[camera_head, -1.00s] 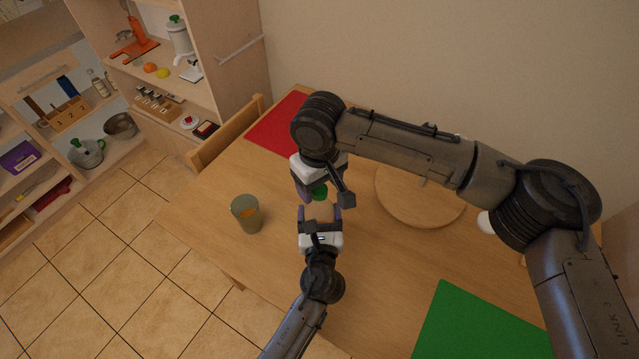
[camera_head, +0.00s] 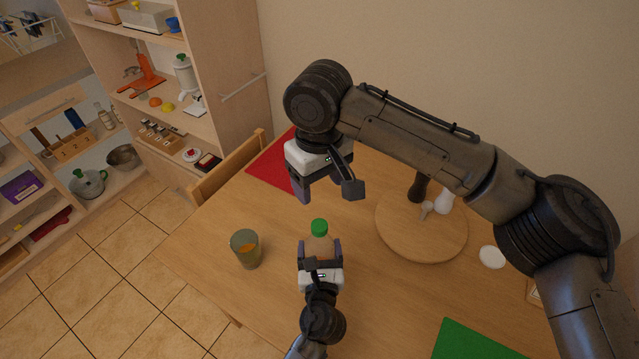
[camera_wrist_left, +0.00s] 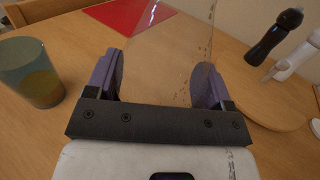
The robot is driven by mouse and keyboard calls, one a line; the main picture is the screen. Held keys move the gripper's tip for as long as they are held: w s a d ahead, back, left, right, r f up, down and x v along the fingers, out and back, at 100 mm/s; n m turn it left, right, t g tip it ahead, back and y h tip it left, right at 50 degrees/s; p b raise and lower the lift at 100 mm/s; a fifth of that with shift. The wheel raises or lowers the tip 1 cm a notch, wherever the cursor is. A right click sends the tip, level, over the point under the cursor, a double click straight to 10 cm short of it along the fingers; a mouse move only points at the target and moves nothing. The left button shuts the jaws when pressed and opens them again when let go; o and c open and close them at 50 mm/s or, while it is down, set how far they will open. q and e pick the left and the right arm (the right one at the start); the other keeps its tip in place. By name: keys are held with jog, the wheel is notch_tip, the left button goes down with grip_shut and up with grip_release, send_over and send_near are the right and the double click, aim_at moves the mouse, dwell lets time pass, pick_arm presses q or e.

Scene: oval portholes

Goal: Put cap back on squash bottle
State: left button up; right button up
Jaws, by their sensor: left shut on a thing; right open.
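The squash bottle (camera_head: 320,247) stands upright near the middle of the wooden table, pale and see-through with an orange tint. Its green cap (camera_head: 319,227) sits on top of the neck; how tightly it is seated I cannot tell. My left gripper (camera_head: 320,254) is shut around the bottle's body from the near side. In the left wrist view the clear bottle (camera_wrist_left: 192,50) barely shows between the purple fingers, and the cap is out of that view. My right gripper (camera_head: 328,192) is open and empty, above and apart from the cap.
A glass with orange drink (camera_head: 246,249) stands left of the bottle. A round wooden board (camera_head: 420,240) with a dark mill (camera_head: 418,188) and white shaker (camera_head: 444,202) is at right. A red mat (camera_head: 270,168) and green mat (camera_head: 470,342) lie flat. A chair (camera_head: 225,165) touches the left side.

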pick_arm(q)
jog(key=o, duration=1.7)
jog(key=shift+s, duration=0.1)
jog(key=s, duration=1.3)
jog(key=shift+s+d, duration=0.3)
